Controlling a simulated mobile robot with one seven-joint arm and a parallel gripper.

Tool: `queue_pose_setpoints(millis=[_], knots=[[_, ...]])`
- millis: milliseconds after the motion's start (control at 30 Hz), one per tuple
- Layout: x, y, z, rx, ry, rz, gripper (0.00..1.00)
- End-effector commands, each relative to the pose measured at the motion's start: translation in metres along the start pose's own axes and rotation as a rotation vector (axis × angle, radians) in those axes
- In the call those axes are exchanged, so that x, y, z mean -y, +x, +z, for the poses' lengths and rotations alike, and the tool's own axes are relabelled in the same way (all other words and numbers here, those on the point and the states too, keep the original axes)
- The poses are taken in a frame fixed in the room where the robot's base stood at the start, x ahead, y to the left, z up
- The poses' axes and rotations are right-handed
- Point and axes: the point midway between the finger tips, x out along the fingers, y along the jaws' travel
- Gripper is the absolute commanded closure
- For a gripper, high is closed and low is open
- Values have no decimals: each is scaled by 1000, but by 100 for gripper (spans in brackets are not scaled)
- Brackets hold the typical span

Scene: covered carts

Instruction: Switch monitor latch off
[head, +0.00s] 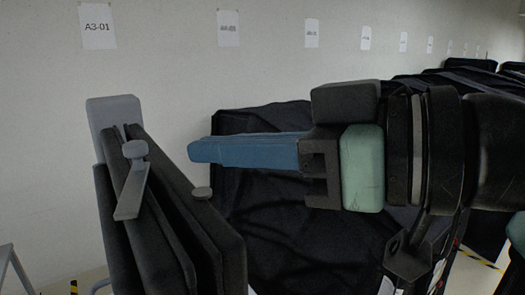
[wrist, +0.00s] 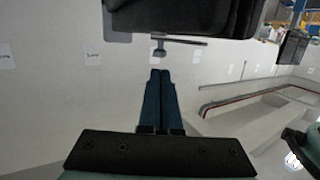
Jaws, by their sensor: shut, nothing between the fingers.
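The monitor (head: 215,250) is a stack of dark upright slabs at the left of the head view. A grey latch lever (head: 131,192) with a rounded knob sits on its near face and slants down to the left. In the wrist view the latch (wrist: 158,46) appears as a small grey knob with a thin bar reaching right, below the dark monitor body (wrist: 185,15). My gripper (head: 192,151) has blue fingers closed together, empty, pointing left at about the latch knob's height. In the wrist view its fingertips (wrist: 160,74) are apart from the latch, with a gap between.
A covered cart under black cloth (head: 270,235) stands behind my gripper. A pale wall with paper labels (head: 98,26) runs along the back.

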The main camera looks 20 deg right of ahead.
Motion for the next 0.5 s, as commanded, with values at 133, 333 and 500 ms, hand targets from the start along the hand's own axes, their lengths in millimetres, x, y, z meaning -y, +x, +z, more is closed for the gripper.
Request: queue_pose_setpoints(millis=[133,333,500], knots=[[1,33,2,0,-1,-4,100],[0,62,1,1,-1,-2,100],[0,73,0,0,-1,0,100]])
